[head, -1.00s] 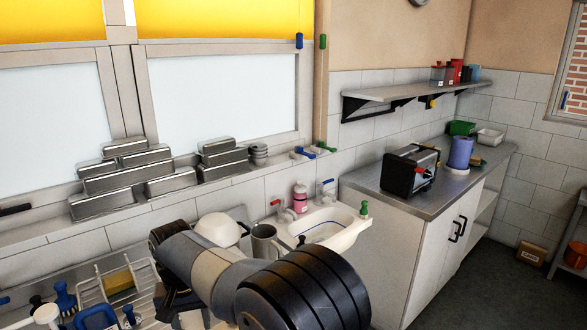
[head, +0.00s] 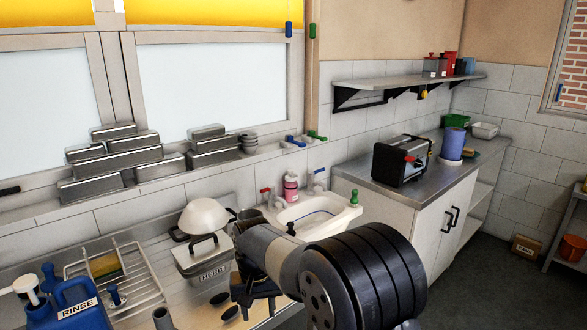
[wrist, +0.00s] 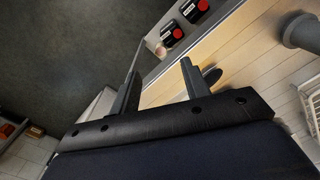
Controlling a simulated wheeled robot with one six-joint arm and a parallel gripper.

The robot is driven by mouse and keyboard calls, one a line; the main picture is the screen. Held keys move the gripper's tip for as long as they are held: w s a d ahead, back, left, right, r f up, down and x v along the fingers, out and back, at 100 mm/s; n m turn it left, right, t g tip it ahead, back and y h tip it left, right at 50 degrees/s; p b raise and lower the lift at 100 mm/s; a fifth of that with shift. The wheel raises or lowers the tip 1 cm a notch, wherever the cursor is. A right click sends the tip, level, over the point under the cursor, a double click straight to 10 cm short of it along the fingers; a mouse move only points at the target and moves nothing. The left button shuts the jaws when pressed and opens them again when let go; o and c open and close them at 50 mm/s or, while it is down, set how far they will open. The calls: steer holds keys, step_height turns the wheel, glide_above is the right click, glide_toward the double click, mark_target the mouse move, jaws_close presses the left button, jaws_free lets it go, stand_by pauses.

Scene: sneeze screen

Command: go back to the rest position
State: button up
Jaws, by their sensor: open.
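My gripper shows in the wrist view (wrist: 159,68) with its two dark fingers apart and nothing between them. Beyond the fingers are the pale counter's edge and the dark floor. In the head view my arm reaches from the lower right over the front of the counter. My dark gripper (head: 256,298) hangs there below the wrist, to the right of a grey container marked HERB (head: 205,262), and its fingertips are hard to make out.
A sink (head: 315,212) lies behind my arm. A wire rack (head: 130,280) and a blue RINSE bottle (head: 78,305) stand at the left. A toaster (head: 401,160) stands on the right counter. Open floor (head: 485,275) lies at the right.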

steer(key=d+f, duration=0.1)
steer(key=d, duration=0.2)
steer(key=w+d+f+b, duration=0.1)
steer(key=d, duration=0.1)
steer(key=shift+d+f, duration=0.1)
steer(key=shift+f, duration=0.25)
steer(key=shift+s, duration=0.1)
